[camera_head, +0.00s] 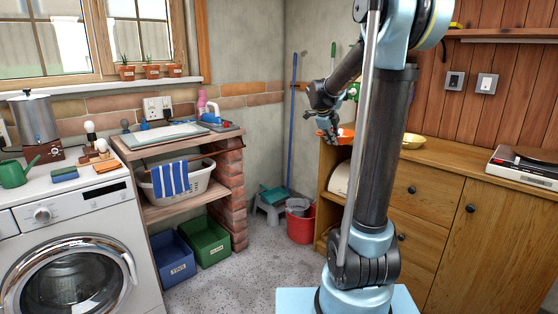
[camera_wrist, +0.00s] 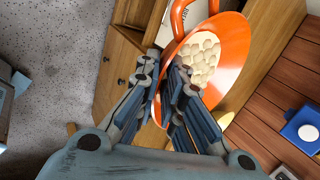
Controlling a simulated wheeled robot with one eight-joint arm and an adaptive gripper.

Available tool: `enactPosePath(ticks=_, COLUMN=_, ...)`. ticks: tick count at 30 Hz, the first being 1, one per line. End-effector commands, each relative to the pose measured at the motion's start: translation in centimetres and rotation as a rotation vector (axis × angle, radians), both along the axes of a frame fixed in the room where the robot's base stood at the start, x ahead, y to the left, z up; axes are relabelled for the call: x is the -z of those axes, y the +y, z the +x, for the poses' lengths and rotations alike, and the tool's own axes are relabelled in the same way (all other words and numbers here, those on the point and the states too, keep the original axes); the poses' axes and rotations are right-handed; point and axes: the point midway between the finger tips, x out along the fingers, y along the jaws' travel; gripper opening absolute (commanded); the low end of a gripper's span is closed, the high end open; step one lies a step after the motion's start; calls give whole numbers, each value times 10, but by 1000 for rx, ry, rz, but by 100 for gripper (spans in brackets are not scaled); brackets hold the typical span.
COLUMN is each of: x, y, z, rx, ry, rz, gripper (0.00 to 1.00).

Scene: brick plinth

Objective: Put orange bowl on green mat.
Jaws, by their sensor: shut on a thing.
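The orange bowl (camera_head: 345,138) is at the left end of the wooden cabinet in the head view, partly hidden behind my arm. In the wrist view the orange bowl (camera_wrist: 237,42) is tilted, with pale lumpy contents or lining inside. My gripper (camera_wrist: 165,72) is shut on its rim, one finger on each side. My gripper (camera_head: 328,122) also shows above the cabinet's left end in the head view. I cannot tell whether the bowl touches the cabinet. A pale grey-green flat sheet (camera_head: 168,134) lies on the brick-sided bench; I cannot tell whether it is the green mat.
The wooden cabinet (camera_head: 440,202) holds a yellow bowl (camera_head: 413,141) and a dark flat device (camera_head: 527,163). A red bucket (camera_head: 300,226) and grey stool (camera_head: 270,206) stand left of it. An iron-like item (camera_head: 212,120) is on the bench. Floor between is open.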

Motion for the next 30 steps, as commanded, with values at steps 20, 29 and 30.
enactPosePath(ticks=20, x=64, y=20, z=13, rx=-290, ry=-1, rz=2, gripper=0)
enactPosePath(ticks=29, x=119, y=19, z=21, rx=-560, ry=-3, rz=2, gripper=0)
enactPosePath(ticks=30, x=125, y=19, z=22, rx=-596, ry=-3, rz=3, gripper=0)
